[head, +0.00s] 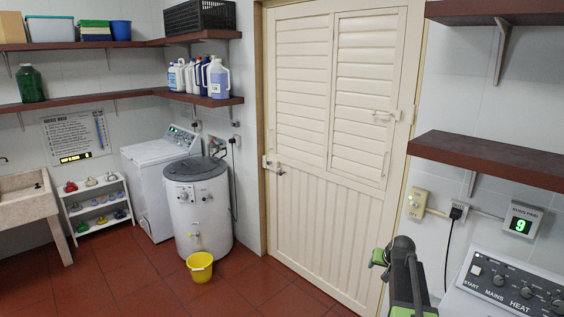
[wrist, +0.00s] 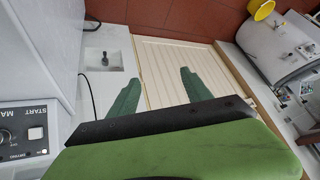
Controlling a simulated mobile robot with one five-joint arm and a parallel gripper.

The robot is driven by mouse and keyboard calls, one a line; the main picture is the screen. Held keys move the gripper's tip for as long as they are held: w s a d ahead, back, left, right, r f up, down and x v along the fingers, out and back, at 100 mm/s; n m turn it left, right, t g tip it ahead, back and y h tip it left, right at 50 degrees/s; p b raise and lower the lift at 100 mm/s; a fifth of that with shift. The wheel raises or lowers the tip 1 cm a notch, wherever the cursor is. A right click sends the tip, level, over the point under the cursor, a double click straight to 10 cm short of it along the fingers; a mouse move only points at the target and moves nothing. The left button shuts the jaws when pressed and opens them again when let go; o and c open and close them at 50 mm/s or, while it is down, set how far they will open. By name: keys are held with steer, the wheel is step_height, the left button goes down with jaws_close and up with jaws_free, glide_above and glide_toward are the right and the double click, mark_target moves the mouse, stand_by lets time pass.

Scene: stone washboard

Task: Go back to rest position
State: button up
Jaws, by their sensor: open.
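My gripper (wrist: 160,92) shows in the wrist view with its two green fingers spread well apart and nothing between them. In the head view, part of my arm's end (head: 379,258) rises at the lower right, in front of the white louvred door (head: 335,120). It stands left of the white control-panel machine (head: 512,290), which also shows at the left of the wrist view (wrist: 22,140). The fingers are not clearly seen in the head view.
A reddish shelf (head: 500,160) juts from the wall at the right, above a switch (head: 417,203) and a display (head: 521,220) reading 9. A yellow bucket (head: 200,267) stands on the red tiles by the white drum (head: 199,215). The floor at front left is clear.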

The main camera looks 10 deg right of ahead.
steer(key=s+a+f+n+g+y+b, duration=0.1)
steer(key=s+a+f+n+b, duration=0.15)
steer(key=a, duration=0.75)
steer(key=s+a+f+n+g+b, duration=0.1)
steer(key=s+a+f, duration=0.15)
steer(key=a, duration=0.65)
steer(key=s+a+f+n+g+y+b, duration=0.15)
steer(key=a+f, duration=0.25)
steer(key=a, duration=0.6)
steer(key=s+a+f+g, duration=0.1)
steer(key=s, duration=0.5)
steer(key=s+a+g, duration=0.2)
steer(key=s, duration=0.5)
steer(key=shift+s+a+f+h, duration=0.25)
steer(key=shift+f+h, duration=0.1)
steer(key=shift+h, duration=0.1)
